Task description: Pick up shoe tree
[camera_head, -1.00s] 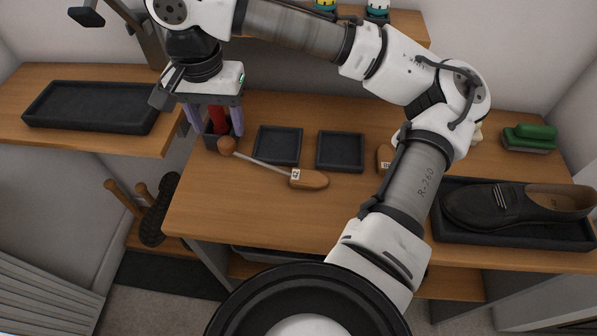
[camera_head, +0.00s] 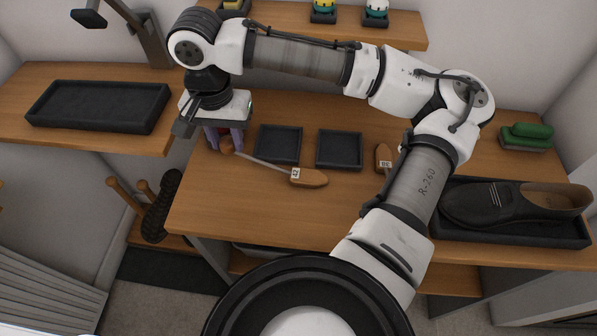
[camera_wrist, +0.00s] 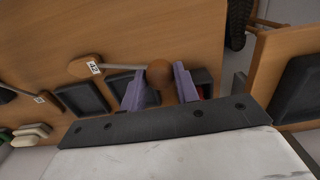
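A wooden shoe tree (camera_head: 309,177) with a label that seems to read 42 lies on the bench; a thin rod runs left from it to a round brown knob (camera_head: 227,147). My gripper (camera_head: 223,140) is low over the knob end, its purple fingers partly hidden by my wrist in the head view. In the wrist view, the knob (camera_wrist: 159,74) sits between the two spread fingers, with a gap visible on the right side; contact on the left is unclear. A second labelled shoe tree (camera_head: 384,158) lies further right, partly behind my arm.
Two small dark trays (camera_head: 340,151) lie behind the shoe tree. A dark holder with something red (camera_wrist: 204,86) is close beside the right finger. A black shoe (camera_head: 510,203) rests in a tray at right; a green brush (camera_head: 527,134) is behind. An empty tray (camera_head: 98,105) stands on the left shelf.

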